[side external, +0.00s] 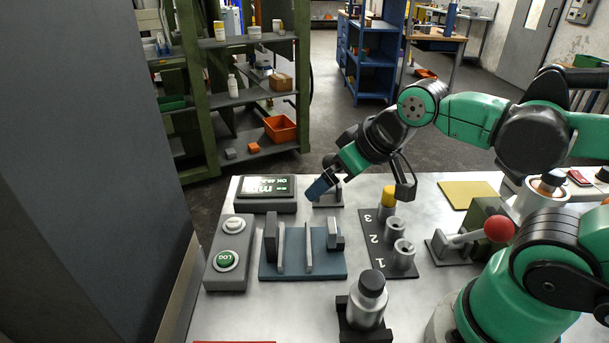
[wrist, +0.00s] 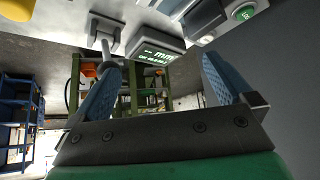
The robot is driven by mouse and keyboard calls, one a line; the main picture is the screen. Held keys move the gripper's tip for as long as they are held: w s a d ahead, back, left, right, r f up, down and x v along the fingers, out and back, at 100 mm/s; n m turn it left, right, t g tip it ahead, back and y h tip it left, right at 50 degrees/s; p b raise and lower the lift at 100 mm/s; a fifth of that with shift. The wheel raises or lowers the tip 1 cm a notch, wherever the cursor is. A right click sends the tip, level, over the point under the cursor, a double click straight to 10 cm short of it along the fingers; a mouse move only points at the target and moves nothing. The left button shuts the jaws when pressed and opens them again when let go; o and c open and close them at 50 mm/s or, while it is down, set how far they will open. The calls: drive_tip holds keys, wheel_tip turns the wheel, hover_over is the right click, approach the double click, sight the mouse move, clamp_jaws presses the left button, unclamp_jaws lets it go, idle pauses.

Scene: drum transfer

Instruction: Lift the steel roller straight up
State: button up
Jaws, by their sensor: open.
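A shiny steel cylinder with a dark cap (side external: 367,305) stands upright in a black holder at the front of the metal table; it looks like the steel roller, but I cannot be sure. My gripper (side external: 317,190) is well away from it, low over the back of the table by a small grey stand (side external: 328,200). In the wrist view my gripper (wrist: 160,65) shows two blue fingers spread apart with nothing held between them. The stand (wrist: 105,28) shows there beyond the left finger, which hides part of its post. The capped cylinder is not visible in the wrist view.
A display box (side external: 266,206) and a button box (side external: 230,253) stand left. A blue-grey fixture (side external: 330,265) with uprights is mid-table. A numbered rack (side external: 394,258) with metal cups and a red-knobbed lever (side external: 498,229) are right. The table's front left is fairly clear.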

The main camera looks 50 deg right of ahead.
wheel_tip(320, 180, up, 5)
drive_tip(key=n, duration=0.2)
drive_tip(key=n+g, duration=0.7)
drive_tip(key=n, duration=2.1)
hover_over(368, 298)
drive_tip(key=d, duration=0.1)
drive_tip(key=f, duration=0.9)
drive_tip(key=shift+w+d, duration=0.2)
drive_tip(key=shift+w, duration=0.05)
drive_tip(key=shift+f, duration=3.15)
clamp_jaws()
